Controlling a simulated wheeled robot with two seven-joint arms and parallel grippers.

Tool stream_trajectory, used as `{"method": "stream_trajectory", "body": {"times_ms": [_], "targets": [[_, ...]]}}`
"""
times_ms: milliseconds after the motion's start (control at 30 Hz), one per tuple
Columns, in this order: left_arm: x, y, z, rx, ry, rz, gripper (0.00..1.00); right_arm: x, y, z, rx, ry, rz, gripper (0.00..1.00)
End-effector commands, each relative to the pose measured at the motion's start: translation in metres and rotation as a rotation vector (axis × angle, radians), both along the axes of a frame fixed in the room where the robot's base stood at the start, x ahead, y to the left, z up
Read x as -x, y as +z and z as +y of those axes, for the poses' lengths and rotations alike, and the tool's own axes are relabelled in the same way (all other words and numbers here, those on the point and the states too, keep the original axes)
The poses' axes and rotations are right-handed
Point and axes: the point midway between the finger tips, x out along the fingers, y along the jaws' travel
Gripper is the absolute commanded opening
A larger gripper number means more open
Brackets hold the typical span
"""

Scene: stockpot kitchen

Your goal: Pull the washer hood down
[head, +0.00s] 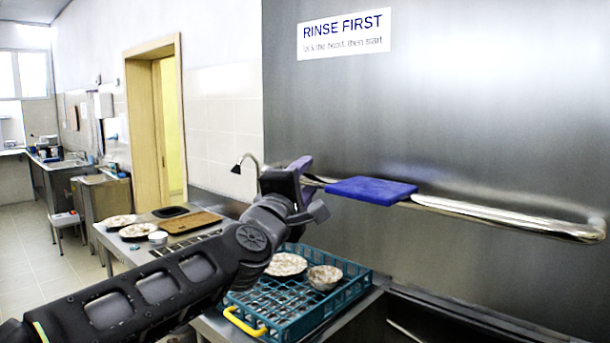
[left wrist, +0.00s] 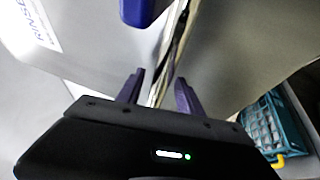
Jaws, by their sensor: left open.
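The washer hood (head: 450,110) is a large brushed steel front filling the right of the head view. A shiny bar handle (head: 500,216) runs across it, with a flat blue pad (head: 370,190) on the bar. My left gripper (head: 303,172) is at the bar's left end, left of the pad. In the left wrist view its two dark purple fingers (left wrist: 158,88) stand apart, and the bar (left wrist: 168,62) runs up between them, with the blue pad (left wrist: 137,10) further along. Whether the fingers touch the bar cannot be told. My right gripper is not in view.
A wooden board (head: 190,222) and plates lie further back. The floor at far left is open.

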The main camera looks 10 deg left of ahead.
Motion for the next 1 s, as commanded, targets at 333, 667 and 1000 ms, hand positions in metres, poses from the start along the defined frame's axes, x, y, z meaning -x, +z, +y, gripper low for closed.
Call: {"method": "stream_trajectory", "body": {"times_ms": [333,667,1000], "targets": [[-0.0029,0.0001,-0.0001,-0.001,0.0,0.0,0.4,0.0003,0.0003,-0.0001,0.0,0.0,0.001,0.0],[-0.0027,0.0002,-0.0001,-0.001,0.0,0.0,0.13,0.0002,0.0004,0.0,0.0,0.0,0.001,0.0],[-0.0028,-0.0001,-0.0002,-0.001,0.0,0.0,0.0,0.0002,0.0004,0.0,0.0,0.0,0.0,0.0]]}}
